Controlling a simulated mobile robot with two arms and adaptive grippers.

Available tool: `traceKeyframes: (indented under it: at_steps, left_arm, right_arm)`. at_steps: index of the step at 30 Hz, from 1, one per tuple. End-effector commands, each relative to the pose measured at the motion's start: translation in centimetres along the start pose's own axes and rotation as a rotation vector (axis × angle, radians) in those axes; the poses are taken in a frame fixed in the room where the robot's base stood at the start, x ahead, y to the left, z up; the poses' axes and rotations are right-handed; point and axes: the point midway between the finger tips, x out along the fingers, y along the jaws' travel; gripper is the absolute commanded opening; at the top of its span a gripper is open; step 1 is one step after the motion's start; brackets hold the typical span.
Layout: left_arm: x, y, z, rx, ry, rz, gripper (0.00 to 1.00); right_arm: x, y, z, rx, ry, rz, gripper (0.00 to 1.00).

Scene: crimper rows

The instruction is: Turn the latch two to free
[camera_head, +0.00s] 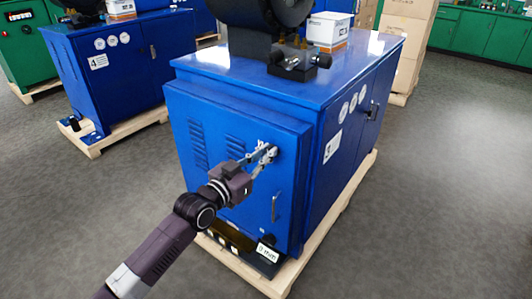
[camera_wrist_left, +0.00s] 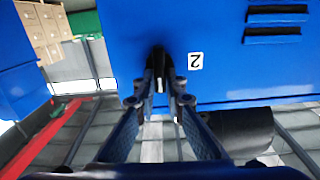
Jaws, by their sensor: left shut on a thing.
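Latch two (camera_wrist_left: 157,60) is a small dark knob on the blue cabinet door, beside a white label (camera_wrist_left: 195,61) reading 2 in the left wrist view. My left gripper (camera_wrist_left: 161,93) is shut on the latch, its two fingers on either side of it. In the head view, my left gripper (camera_head: 268,153) reaches the upper right part of the door (camera_head: 225,170), and its fingers mostly hide the latch. The door looks closed. My right gripper is not in view.
A door handle (camera_head: 275,206) sits below the gripper. The blue cabinet (camera_head: 350,125) marked 3 stands on a wooden pallet (camera_head: 330,215). A white box (camera_head: 328,30) and a black fixture (camera_head: 298,63) are on top. Grey floor (camera_head: 450,180) is free at right.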

Motion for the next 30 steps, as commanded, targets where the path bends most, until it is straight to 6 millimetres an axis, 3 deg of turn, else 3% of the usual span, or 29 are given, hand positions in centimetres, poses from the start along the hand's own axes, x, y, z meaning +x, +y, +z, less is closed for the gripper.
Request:
traceKeyframes:
  at_steps: [3,14,30]
  left_arm:
    - [0.0,0.1,-0.1,0.053,-0.001,0.000,0.00]
    - [0.0,0.5,-0.1,0.345,-0.002,0.001,0.00]
    - [0.0,1.1,0.4,0.857,-0.002,0.001,0.00]
  right_arm:
    - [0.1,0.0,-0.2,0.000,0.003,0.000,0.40]
    - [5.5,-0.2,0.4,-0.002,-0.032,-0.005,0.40]
    - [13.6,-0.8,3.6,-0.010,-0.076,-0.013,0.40]
